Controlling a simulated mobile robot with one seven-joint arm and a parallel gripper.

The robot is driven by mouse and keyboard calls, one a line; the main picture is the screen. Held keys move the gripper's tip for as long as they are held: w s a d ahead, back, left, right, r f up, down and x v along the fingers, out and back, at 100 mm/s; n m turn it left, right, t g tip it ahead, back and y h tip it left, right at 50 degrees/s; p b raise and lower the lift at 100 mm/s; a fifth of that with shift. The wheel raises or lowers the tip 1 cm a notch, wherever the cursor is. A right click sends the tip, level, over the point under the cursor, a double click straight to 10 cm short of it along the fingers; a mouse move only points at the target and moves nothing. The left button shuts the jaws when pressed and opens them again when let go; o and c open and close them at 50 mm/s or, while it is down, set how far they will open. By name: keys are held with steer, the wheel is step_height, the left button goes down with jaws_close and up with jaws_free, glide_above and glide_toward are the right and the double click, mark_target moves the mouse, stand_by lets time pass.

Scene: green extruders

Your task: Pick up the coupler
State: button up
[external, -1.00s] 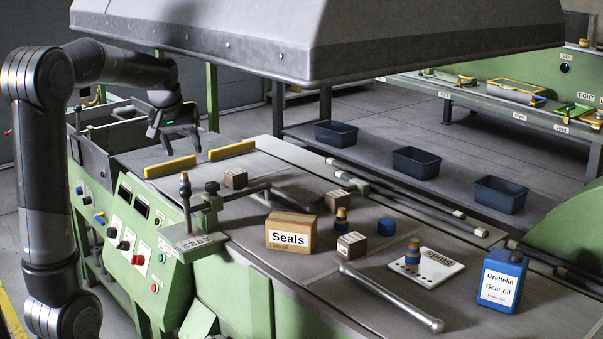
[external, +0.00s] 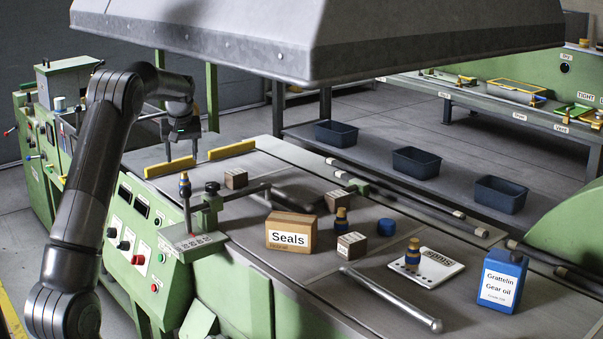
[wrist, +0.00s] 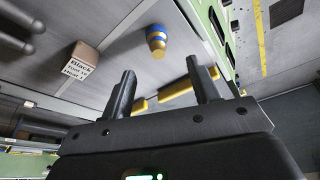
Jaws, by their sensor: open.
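No part is labelled as a coupler. Several blue-and-brass fittings look like candidates. A second fitting (external: 341,221) stands behind the small boxes, and a third (external: 412,251) stands on the white board (external: 440,267). My gripper (external: 181,156) is open and empty, above the far left of the bench by the yellow bars. Its two fingers (wrist: 160,72) show apart in the wrist view.
Yellow bars (external: 231,150) lie at the bench's far left. A Seals box (external: 291,232), small boxes (external: 236,179), a blue cap (external: 386,227), a metal rod (external: 395,301) and an oil can (external: 503,281) occupy the bench. The grey hood (external: 320,45) hangs above.

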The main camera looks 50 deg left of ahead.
mark_target(184, 172)
steer(key=x, duration=1)
steer(key=shift+w+f, duration=0.1)
steer(key=shift+w, duration=0.15)
steer(key=c, duration=1.2)
steer(key=shift+o, duration=0.2)
steer(key=shift+r, duration=0.7)
step_height(184, 172, up, 3)
steer(key=shift+f, duration=0.15)
steer(key=w+d+r, duration=0.2)
steer(key=d+r, duration=0.5)
steer(key=d, duration=0.4)
steer(key=shift+d, duration=0.3)
